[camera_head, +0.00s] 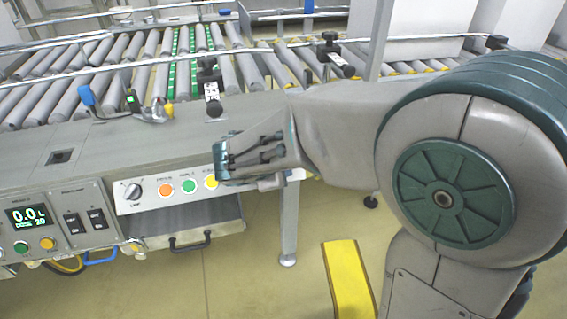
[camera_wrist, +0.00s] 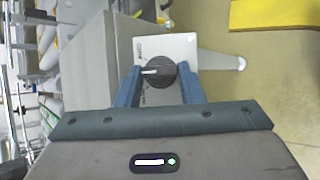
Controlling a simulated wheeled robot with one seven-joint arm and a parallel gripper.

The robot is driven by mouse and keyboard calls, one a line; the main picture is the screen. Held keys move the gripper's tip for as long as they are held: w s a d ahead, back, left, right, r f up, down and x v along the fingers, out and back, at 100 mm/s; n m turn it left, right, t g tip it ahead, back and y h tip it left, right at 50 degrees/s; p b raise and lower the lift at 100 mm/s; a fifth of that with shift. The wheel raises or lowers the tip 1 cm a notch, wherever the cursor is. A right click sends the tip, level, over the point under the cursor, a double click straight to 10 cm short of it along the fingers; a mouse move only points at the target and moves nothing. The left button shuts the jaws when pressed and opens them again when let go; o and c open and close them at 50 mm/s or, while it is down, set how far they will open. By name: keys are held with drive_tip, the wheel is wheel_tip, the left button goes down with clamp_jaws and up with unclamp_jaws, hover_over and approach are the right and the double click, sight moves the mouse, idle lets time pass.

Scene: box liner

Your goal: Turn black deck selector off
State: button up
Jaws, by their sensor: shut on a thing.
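My gripper (camera_head: 220,164) reaches from the right to the right end of the white control panel (camera_head: 140,209). In the wrist view, a round black selector knob (camera_wrist: 161,73) with a white pointer mark sits between the fingertips of my gripper (camera_wrist: 160,80), which is shut on it. The white mark points left in that view. The head view hides this knob behind my gripper.
Orange (camera_head: 166,190), green (camera_head: 189,186) and partly covered yellow (camera_head: 211,181) buttons sit in a row left of my gripper. A display box (camera_head: 27,216) and black rocker switches (camera_head: 72,223) stand farther left. A roller conveyor (camera_head: 150,75) runs behind.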

drive_tip(key=o, duration=1)
drive_tip(key=shift+r, duration=0.2)
